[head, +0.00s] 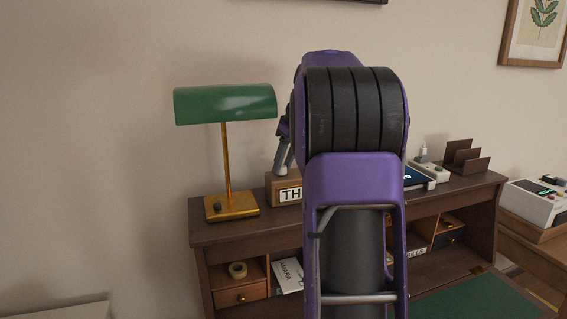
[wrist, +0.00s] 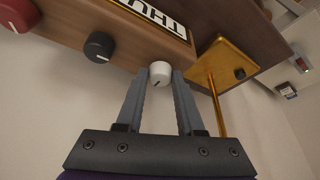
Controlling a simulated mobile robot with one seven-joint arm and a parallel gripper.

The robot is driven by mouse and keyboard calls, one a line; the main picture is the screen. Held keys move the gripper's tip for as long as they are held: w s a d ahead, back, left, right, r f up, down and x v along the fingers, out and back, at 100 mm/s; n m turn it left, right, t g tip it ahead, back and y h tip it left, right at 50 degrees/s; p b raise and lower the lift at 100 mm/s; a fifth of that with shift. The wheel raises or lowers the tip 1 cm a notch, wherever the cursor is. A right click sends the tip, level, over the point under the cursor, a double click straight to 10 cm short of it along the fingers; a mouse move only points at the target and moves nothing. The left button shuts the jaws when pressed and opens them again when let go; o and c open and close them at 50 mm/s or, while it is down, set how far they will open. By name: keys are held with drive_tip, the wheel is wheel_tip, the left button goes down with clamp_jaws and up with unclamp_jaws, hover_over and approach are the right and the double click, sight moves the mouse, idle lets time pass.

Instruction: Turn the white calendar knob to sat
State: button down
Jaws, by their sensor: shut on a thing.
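The wooden calendar (head: 284,190) stands on top of the desk, and my arm covers its right part. Its window shows "TH" in the head view and "THU" in the wrist view (wrist: 158,14). The white knob (wrist: 160,71) is on the calendar's side, with a dark pointer mark on its face. My gripper (wrist: 161,77) is shut on the white knob, one finger at each side of it. In the head view, the knob is hidden and only part of my gripper shows at the left of my arm.
A black knob (wrist: 99,47) and a red knob (wrist: 17,14) sit along the same calendar side. A green-shaded brass lamp (head: 225,104) stands close to the calendar, its stem near my gripper. A tablet (head: 415,177) and a dark letter rack (head: 466,157) are farther right.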

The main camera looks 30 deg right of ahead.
drive_tip(key=shift+a+m+h, duration=0.1)
drive_tip(key=shift+m+h, duration=0.6)
drive_tip(key=shift+m, duration=0.9)
drive_tip(key=c, duration=0.5)
unclamp_jaws()
drive_tip(key=shift+r+p, duration=0.1)
drive_tip(key=shift+p, duration=0.2)
drive_tip(key=p+v, duration=0.2)
drive_tip(key=v, duration=1.5)
drive_tip(key=shift+s+r, duration=0.1)
